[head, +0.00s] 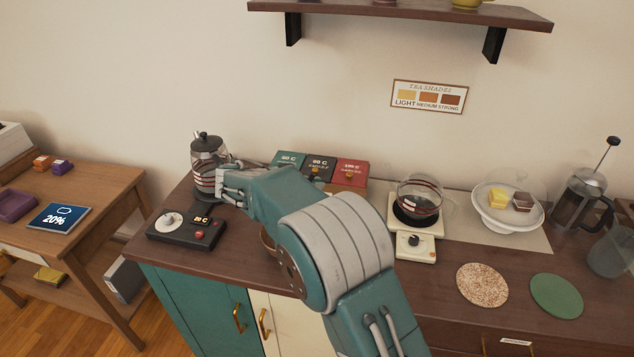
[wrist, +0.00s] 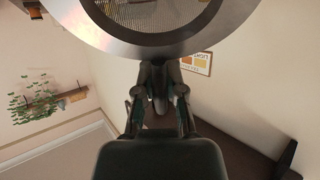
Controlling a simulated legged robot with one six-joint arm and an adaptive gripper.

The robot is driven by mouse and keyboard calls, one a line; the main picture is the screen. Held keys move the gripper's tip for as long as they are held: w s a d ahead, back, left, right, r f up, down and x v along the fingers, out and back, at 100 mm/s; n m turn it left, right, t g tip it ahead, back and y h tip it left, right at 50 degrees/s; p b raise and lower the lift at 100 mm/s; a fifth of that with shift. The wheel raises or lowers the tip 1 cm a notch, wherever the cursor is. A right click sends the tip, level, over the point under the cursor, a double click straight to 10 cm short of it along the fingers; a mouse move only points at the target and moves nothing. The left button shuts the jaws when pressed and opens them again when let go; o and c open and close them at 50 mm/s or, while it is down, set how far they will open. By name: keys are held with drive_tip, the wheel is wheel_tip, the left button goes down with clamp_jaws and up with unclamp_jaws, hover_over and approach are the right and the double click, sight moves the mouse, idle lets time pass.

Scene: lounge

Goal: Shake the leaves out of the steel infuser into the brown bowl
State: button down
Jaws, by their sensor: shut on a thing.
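The steel infuser (wrist: 215,35) fills the top of the wrist view, with a broad shiny rim around a mesh centre. My gripper (wrist: 158,82) is shut on it at the near side of the rim. In the head view my gripper (head: 229,184) is at the left end of the counter, close to a glass kettle with a dark lid (head: 206,150). I cannot clearly make out the infuser there. A brown curved edge, seemingly the brown bowl (head: 267,240), shows behind my arm; most of it is hidden. Whether leaves are in the infuser cannot be seen.
A black control unit (head: 186,228) sits in front of the kettle. Tea boxes (head: 318,168) stand behind my arm. A glass pot on a small scale (head: 418,205), a cake stand (head: 508,212) and a French press (head: 580,200) stand to the right. Two round mats lie at the front right.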

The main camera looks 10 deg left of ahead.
drive_tip(key=shift+s+a+r+t+h, duration=0.2)
drive_tip(key=shift+r+t+h, duration=0.1)
drive_tip(key=shift+h, duration=0.1)
drive_tip(key=shift+s+a+r+t+h, duration=0.15)
drive_tip(key=shift+s+a+t+h, duration=0.1)
drive_tip(key=shift+a+t+h, duration=0.2)
drive_tip(key=shift+d+r, duration=0.1)
